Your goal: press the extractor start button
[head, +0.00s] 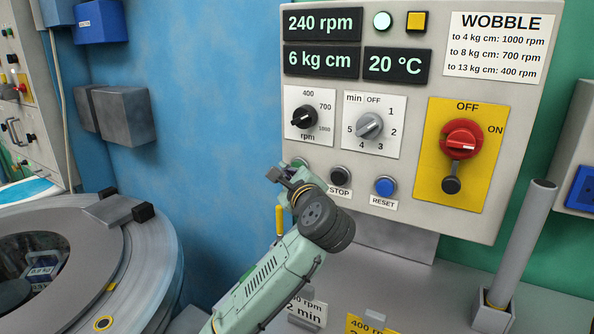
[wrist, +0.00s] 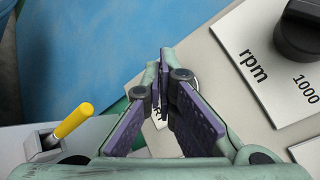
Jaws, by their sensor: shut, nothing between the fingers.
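The grey control panel (head: 270,120) carries a row of buttons along its lower edge. The leftmost button (head: 300,162) is mostly hidden behind my gripper (head: 277,173), and its label is covered in the head view. In the wrist view only a scrap of a white label (wrist: 158,124) with an "R" shows between the fingers. My gripper, also in the wrist view (wrist: 161,60), is shut and empty, its tips close to the panel's lower left. I cannot tell whether they touch the button. The black STOP button (head: 340,175) and blue RESET button (head: 385,186) are to the right.
Displays read 240 rpm (head: 322,24), 6 kg cm and 20 °C. Above the buttons are the rpm knob (head: 304,117), timer knob (head: 369,125) and red switch (head: 463,138). A yellow-handled object (head: 280,221) stands below; a grey post (head: 520,240) is at right, a round drum (head: 150,260) at left.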

